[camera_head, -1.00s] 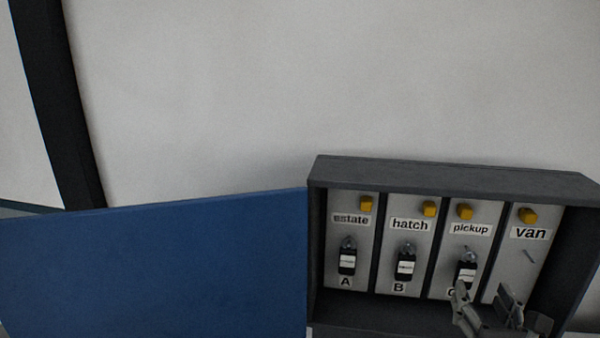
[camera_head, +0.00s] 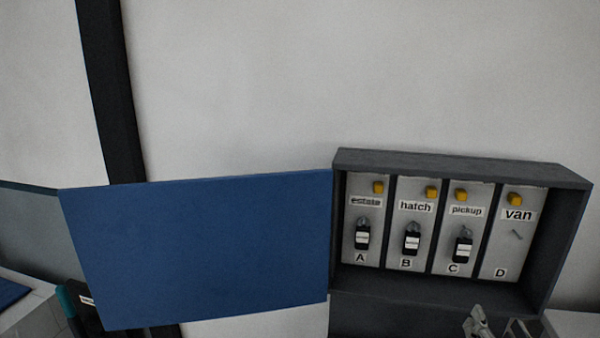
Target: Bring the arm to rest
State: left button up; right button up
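My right gripper (camera_head: 496,322) shows at the bottom edge, below and in front of the grey key cabinet (camera_head: 465,165). Its fingers look apart with nothing seen between them; most of it is cut off by the frame. It looks clear of the cabinet's panels. My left gripper is not in view. In the cabinet, black key fobs hang under estate, slot A (camera_head: 362,236), hatch, slot B (camera_head: 411,240), and pickup, slot C (camera_head: 462,247). The van panel, slot D (camera_head: 505,250), shows a bare peg and no fob.
The cabinet's blue door (camera_head: 200,250) stands open to the left. Yellow tabs (camera_head: 515,199) sit above the labels. A black object with a teal edge (camera_head: 80,305) is partly hidden at lower left, beside a pale surface (camera_head: 25,315).

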jog(key=s+a+f+m+g, duration=0.1)
jog(key=s+f+m+g, duration=0.25)
jog(key=f+m, duration=0.4)
jog(key=s+a+f+m+g, duration=0.2)
jog(key=s+f+m+g, duration=0.15)
jog(key=f+m, duration=0.4)
jog(key=s+a+f+m+g+y, duration=0.45)
jog(key=s+a+f+m, duration=0.45)
jog(key=s+f+m, duration=0.3)
notch_tip(320, 180, down, 28)
jog(key=s+f+g+b, duration=0.1)
jog(key=s+g+b, duration=0.1)
jog(key=b, duration=0.3)
pick_arm(q)
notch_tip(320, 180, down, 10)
jog(key=b, duration=0.5)
pick_arm(e)
jog(key=s+d+f+g, duration=0.1)
jog(key=s+f, duration=0.8)
jog(key=f, duration=0.2)
jog(key=s+d+f, duration=0.1)
jog(key=s+f, duration=0.7)
jog(key=f, duration=0.3)
jog(key=shift+s+d+m+g, duration=0.3)
jog(key=shift+s+g, duration=0.05)
